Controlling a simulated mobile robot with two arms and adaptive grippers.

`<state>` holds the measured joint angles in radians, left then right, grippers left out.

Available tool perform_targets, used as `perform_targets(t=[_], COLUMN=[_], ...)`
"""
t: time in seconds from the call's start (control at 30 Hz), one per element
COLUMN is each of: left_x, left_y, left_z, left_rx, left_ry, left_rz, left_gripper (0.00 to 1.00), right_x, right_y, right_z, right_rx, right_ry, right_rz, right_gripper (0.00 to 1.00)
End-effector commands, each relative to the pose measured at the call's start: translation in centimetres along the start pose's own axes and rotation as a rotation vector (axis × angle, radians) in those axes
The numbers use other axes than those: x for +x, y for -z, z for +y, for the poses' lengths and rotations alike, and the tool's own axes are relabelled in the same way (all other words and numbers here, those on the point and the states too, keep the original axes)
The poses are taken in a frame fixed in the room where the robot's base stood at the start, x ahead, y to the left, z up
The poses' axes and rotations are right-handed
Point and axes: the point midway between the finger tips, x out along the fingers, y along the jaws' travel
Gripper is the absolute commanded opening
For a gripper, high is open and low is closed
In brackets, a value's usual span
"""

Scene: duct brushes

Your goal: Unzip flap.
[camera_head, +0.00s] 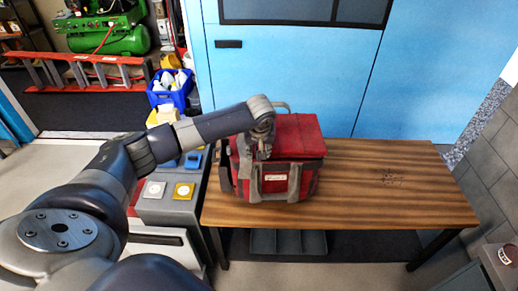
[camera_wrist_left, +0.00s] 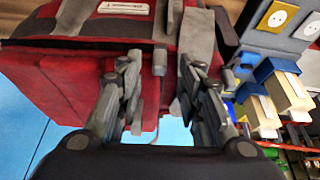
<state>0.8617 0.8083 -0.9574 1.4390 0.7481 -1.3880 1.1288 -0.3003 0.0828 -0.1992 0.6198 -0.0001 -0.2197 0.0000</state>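A red and grey soft bag (camera_head: 296,181) stands on the wooden table, with its red top flap (camera_head: 298,135) lying closed over it. My left gripper (camera_head: 262,152) is over the left part of the bag's top in the head view. In the left wrist view its two fingers (camera_wrist_left: 160,80) are apart, close to the bag's edge. The red flap (camera_wrist_left: 75,85) and grey trim (camera_wrist_left: 196,35) show behind and between them. A small grey piece near the fingers may be a zip pull; I cannot tell if the fingers touch it. My right gripper is not in view.
The wooden table (camera_head: 400,190) is clear to the bag's right. A grey unit with sockets (camera_head: 167,190) stands left of the table. A blue crate with bottles (camera_head: 171,92) is behind it. A blue wall closes off the back.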

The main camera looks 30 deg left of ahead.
Motion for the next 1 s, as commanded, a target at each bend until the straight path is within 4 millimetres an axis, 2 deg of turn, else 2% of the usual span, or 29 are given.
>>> perform_targets(t=[0.2, 0.47, 0.5, 0.63, 0.67, 0.87, 1.0], left_x=[1.6, 1.8, 1.8, 1.8, 1.8, 1.8, 1.8], left_y=[0.0, 0.0, 0.0, 0.0, 0.0, 0.0, -0.1], left_z=[0.0, 0.0, 0.0, 0.0, 0.0, 0.1, 1.1], left_rx=[0.001, 0.002, 0.001, 0.001, 0.001, 0.001, 0.001], left_ry=[-0.001, -0.001, -0.001, -0.001, -0.001, -0.001, -0.004], left_rz=[0.001, 0.001, 0.001, 0.001, 0.001, 0.001, 0.000], left_gripper=[0.34, 0.34, 0.32, 0.02, 0.00, 0.00, 0.00], right_x=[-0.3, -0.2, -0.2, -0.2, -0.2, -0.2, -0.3], right_y=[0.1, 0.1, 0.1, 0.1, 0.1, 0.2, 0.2], right_z=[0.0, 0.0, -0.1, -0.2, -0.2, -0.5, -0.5], right_rx=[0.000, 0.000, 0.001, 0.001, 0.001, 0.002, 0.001], right_ry=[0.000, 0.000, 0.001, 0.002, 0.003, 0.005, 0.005], right_rz=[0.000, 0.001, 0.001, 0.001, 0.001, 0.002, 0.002], right_gripper=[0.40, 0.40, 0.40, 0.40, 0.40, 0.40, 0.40])
